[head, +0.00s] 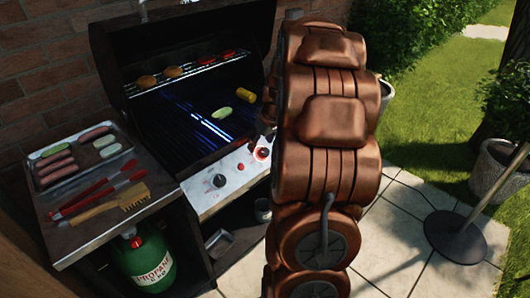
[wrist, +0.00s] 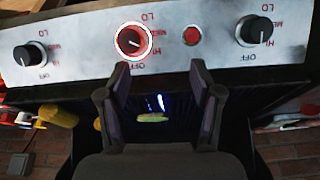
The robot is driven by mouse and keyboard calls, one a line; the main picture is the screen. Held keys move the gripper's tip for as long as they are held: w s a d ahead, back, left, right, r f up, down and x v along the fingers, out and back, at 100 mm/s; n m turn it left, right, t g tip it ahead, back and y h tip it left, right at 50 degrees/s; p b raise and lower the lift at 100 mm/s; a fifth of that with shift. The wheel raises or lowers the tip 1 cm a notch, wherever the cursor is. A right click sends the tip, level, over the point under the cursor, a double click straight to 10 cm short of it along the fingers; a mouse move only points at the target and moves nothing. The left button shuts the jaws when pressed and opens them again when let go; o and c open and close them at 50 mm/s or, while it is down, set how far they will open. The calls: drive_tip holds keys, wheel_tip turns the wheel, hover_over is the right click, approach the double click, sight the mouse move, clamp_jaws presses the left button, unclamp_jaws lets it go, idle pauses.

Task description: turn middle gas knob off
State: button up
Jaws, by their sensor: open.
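The grill's control panel (wrist: 90,65) shows upside down across the wrist view. The middle gas knob (wrist: 133,40) is dark, with a lit white and red ring around it. The lit knob (head: 262,154) also shows in the head view, close to my arm.
Other black knobs sit left (wrist: 41,55) and right (wrist: 257,28) in the wrist view. A red button (wrist: 192,35) is right of the middle knob. The side shelf holds a sausage tray (head: 119,133), red tongs (head: 95,194) and a brush (head: 110,205). A green propane tank (head: 142,258) stands below.

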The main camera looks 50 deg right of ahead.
approach(265, 151)
drive_tip(key=f, duration=0.2)
drive_tip(key=shift+w+p+x, duration=0.15)
drive_tip(key=shift+p+x, duration=0.3)
drive_tip(key=shift+x, duration=1.45)
drive_tip(key=shift+w+p+x, duration=0.1)
drive_tip(key=shift+p+x, duration=0.35)
drive_tip(key=shift+x, duration=1.45)
drive_tip(key=shift+a+r, duration=0.1)
drive_tip(key=shift+c, duration=0.2)
drive_tip(key=shift+h, duration=0.3)
drive_tip(key=c, duration=1.1)
